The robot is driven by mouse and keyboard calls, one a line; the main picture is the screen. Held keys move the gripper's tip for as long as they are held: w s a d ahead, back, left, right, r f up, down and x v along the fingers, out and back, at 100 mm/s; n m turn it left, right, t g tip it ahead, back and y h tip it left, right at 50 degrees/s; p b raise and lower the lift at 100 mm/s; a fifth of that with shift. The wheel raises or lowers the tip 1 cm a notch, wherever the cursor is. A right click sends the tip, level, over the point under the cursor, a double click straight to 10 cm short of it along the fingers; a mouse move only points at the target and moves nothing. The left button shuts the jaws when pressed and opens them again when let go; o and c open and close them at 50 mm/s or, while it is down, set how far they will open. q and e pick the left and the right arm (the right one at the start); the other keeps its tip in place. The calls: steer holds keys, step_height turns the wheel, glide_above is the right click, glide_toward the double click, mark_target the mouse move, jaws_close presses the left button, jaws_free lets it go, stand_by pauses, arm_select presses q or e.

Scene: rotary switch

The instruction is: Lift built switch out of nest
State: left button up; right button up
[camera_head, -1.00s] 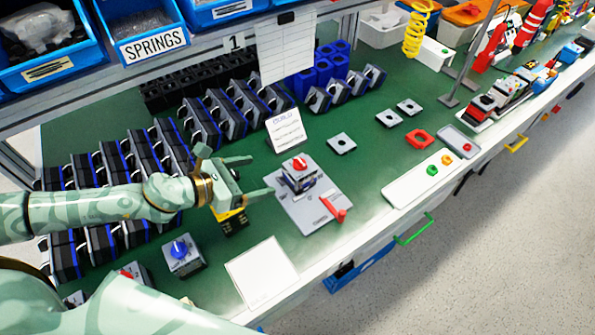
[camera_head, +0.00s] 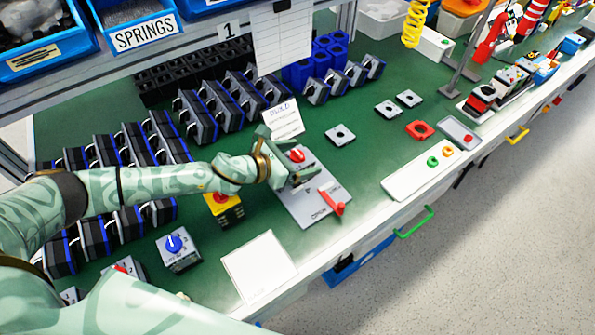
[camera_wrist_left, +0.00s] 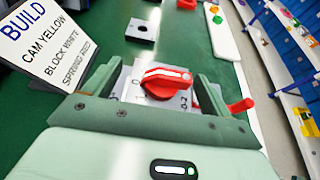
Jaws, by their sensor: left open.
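The built switch has a red knob (camera_head: 297,155) and a pale dial face, and sits in its nest on a grey fixture plate (camera_head: 302,212). A red lever (camera_head: 331,202) stands at the plate's front right. My left gripper (camera_head: 291,160) is open at the switch and hides part of it in the head view. In the left wrist view, the red knob (camera_wrist_left: 165,82) lies between the two spread green fingers, with the pale dial under it. I cannot tell whether the fingers touch the switch sides. My right gripper is not in view.
A build card (camera_head: 282,119) stands just behind the fixture. A yellow and black switch (camera_head: 223,208) and a blue-knobbed switch (camera_head: 178,249) stand to the left. A white sheet (camera_head: 258,266) lies in front. Rows of dark housings (camera_head: 210,112) fill the back left.

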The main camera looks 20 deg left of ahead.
arm_select(q)
steer(key=c, duration=1.4)
steer(key=shift+r, duration=0.1)
